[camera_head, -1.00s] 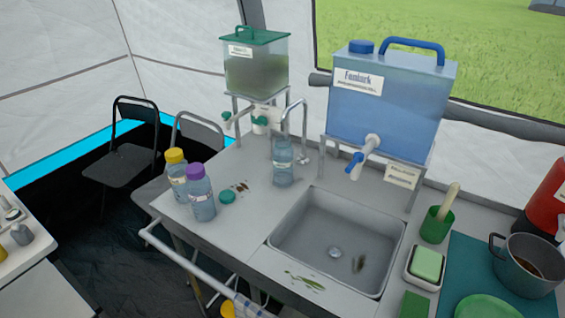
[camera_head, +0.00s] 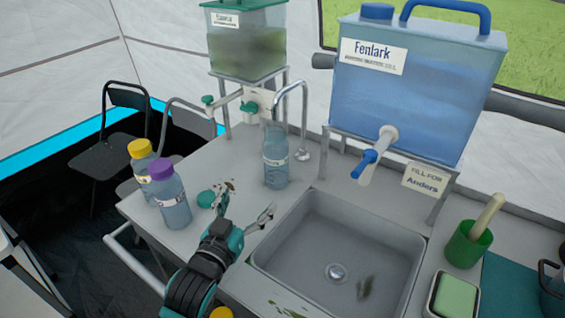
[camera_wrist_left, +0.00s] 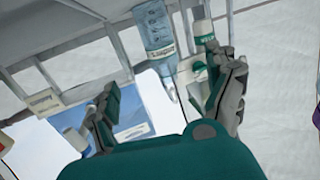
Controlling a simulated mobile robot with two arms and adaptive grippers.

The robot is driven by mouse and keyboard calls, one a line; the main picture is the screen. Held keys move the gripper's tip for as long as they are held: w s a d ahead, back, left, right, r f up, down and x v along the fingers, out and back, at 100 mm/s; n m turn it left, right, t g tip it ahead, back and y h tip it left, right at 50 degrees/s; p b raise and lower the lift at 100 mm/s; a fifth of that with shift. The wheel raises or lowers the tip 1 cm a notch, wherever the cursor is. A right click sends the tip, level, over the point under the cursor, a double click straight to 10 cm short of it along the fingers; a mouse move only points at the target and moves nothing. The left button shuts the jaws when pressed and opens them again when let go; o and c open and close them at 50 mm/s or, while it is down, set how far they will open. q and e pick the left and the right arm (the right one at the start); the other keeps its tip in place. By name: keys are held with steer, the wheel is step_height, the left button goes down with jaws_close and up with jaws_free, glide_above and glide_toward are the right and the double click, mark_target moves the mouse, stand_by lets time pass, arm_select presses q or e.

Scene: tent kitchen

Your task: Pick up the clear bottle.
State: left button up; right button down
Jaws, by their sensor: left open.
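The clear bottle (camera_head: 276,160), uncapped with a white label band, stands upright on the counter, left of the sink's back corner and below the green tank's tap. It also shows in the left wrist view (camera_wrist_left: 155,30), turned over by the camera's tilt. My left gripper (camera_head: 247,204) is open and empty, in front of the bottle and apart from it, its fingers pointing toward the back. In the left wrist view the bottle shows beyond the gap between the fingers (camera_wrist_left: 170,98). My right gripper is not in view.
A yellow-capped bottle (camera_head: 143,160) and a purple-capped bottle (camera_head: 170,197) stand to the left. A curved faucet (camera_head: 303,115) rises right behind the clear bottle. The sink (camera_head: 335,235) is at right; the blue tank (camera_head: 410,90) stands behind it.

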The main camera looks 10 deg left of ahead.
arm_select(q)
steer(key=shift+w+d+r+t, duration=0.15)
steer(key=shift+w+r+t, duration=0.25)
steer(key=shift+w, duration=0.4)
glide_toward(272, 161)
steer(key=shift+w+r+p, duration=0.15)
steer(key=shift+w+p, duration=0.15)
steer(key=shift+w, duration=0.75)
steer(key=w, duration=0.4)
steer(key=shift+w+d, duration=0.45)
steer(key=shift+w, duration=0.75)
steer(key=w, duration=0.4)
steer(key=shift+w+d+p, duration=0.3)
steer(key=shift+p, duration=0.05)
steer(key=shift+c, duration=1)
steer(key=c, duration=1.1)
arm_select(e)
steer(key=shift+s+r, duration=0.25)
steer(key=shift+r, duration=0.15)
